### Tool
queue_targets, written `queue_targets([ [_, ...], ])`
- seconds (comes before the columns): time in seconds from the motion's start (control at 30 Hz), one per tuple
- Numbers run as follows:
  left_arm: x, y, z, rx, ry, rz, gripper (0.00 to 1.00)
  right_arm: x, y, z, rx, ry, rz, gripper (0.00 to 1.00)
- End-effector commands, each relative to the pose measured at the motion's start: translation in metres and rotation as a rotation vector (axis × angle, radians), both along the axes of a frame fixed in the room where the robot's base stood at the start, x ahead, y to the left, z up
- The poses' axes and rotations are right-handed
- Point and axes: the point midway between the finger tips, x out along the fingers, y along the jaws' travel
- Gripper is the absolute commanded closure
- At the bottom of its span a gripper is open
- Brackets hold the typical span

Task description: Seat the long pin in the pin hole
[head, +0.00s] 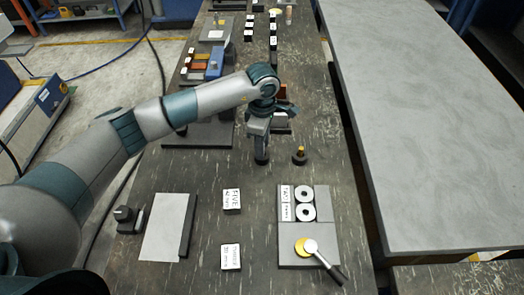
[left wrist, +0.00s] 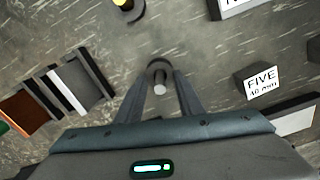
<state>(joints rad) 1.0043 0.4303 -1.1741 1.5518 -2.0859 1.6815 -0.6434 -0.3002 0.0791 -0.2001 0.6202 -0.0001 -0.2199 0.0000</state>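A slim grey pin (left wrist: 160,88), likely the long pin, stands in a dark round holder (left wrist: 158,66) in the left wrist view. In the head view the holder (head: 262,159) sits below my left gripper (head: 262,143). In the left wrist view the fingers of my left gripper (left wrist: 162,78) are on either side of the pin, with a gap visible between them and it. A shorter yellow-topped pin (head: 299,151) stands in another dark round base to the right. I cannot make out the pin hole for certain. My right gripper is not in view.
A grey tray (head: 322,225) holds two white rings, a yellow disc and a dark-handled tool. Labelled blocks, including FIVE (head: 231,199), stand left of it. A grey plate (head: 166,226) lies front left. A blue-and-grey fixture (head: 215,66) stands behind my arm.

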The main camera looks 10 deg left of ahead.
Motion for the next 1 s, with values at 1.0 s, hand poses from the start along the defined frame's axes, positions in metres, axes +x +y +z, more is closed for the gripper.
queue_targets([
  [1.0, 0.001, 0.0, 0.018, 0.0, -0.004, -0.001, 1.0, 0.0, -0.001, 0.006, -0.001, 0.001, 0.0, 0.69],
])
